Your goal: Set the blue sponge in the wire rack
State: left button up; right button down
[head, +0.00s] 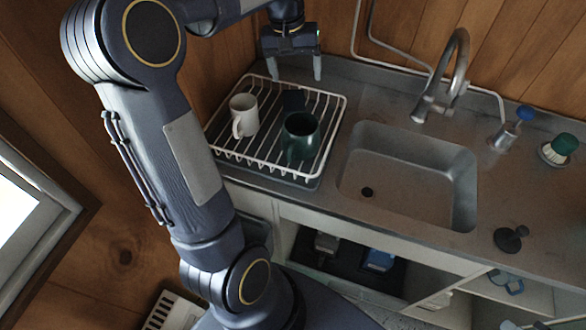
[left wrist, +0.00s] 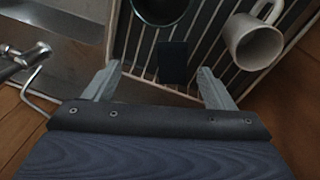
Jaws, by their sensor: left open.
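The white wire rack (head: 228,155) stands on the counter left of the sink. A small dark blue block (head: 293,100), which looks like the sponge, is in the rack near its back edge, between a white mug and a dark green mug. It also shows in the left wrist view (left wrist: 173,62), against the rack wires (left wrist: 147,50). My left gripper (head: 295,70) is open and empty just behind and above the rack's back edge. In the left wrist view its fingertips (left wrist: 158,69) are spread, with the block between and beyond them. My right gripper is not in view.
The white mug (head: 243,115) and green mug (head: 301,137) stand in the rack. Right of it are the sink (head: 410,178), the tap (head: 445,80), a blue-topped bottle (head: 510,130), a green-topped brush (head: 559,149) and a black plug (head: 510,239). Wooden walls close in behind and left.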

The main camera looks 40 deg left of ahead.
pick_arm(q)
jog(key=s+d+f+m+t+h, duration=0.1)
jog(key=s+d+f+m+t, duration=0.1)
jog(key=s+d, duration=0.6)
jog(key=s+d+f+m+t+h, duration=0.2)
jog(key=s+d, duration=0.6)
jog(key=s, duration=0.6)
jog(key=shift+s+d+f+m, duration=0.15)
jog(key=shift+d+f+m, duration=0.1)
jog(key=shift+m, duration=0.15)
dwell(0.7)
